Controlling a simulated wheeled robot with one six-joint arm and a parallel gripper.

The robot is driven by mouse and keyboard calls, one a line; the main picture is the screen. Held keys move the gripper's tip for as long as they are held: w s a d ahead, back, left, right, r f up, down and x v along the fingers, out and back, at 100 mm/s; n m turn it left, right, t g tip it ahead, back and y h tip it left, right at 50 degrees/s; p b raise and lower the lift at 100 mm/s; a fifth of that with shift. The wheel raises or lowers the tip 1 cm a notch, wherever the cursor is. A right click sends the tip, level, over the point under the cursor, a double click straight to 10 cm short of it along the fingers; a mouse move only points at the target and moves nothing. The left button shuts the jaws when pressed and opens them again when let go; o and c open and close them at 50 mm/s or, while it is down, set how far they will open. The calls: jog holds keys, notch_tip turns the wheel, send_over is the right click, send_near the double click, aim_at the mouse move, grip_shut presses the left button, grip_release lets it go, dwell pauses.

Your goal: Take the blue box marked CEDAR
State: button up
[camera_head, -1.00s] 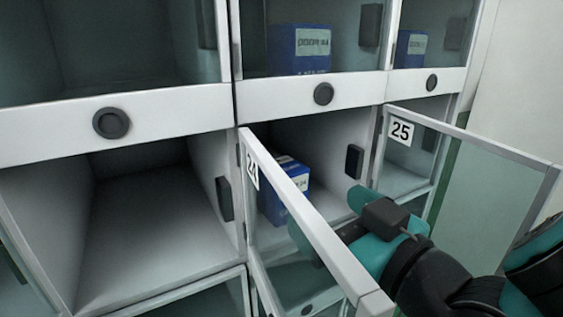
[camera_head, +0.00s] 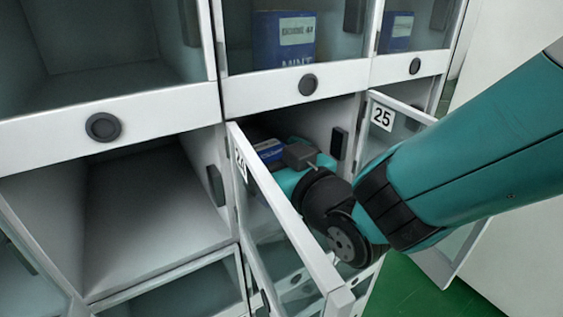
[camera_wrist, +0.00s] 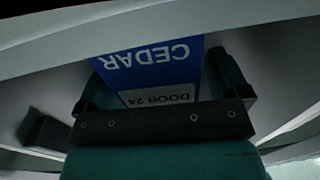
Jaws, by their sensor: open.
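The blue box marked CEDAR (camera_wrist: 150,58) shows upside down in the wrist view, with a pale label reading DOOR 24 (camera_wrist: 160,95). In the head view only a small part of the blue box (camera_head: 268,150) shows inside the compartment behind open door 24 (camera_head: 285,215); my wrist hides the rest. My gripper (camera_wrist: 163,85) is inside that compartment. Its two fingers are open, one on each side of the box. I cannot tell whether either finger touches the box.
Door 24 stands open along the left of my arm, close to it. Door 25 (camera_head: 382,117) is also open, on the right behind my arm. A blue MINT box (camera_head: 284,40) and another blue box (camera_head: 396,32) stand in upper compartments. The left compartment (camera_head: 150,225) is empty.

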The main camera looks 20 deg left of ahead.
jog(key=shift+c, duration=0.2)
jog(key=c, duration=1)
jog(key=shift+r, duration=0.15)
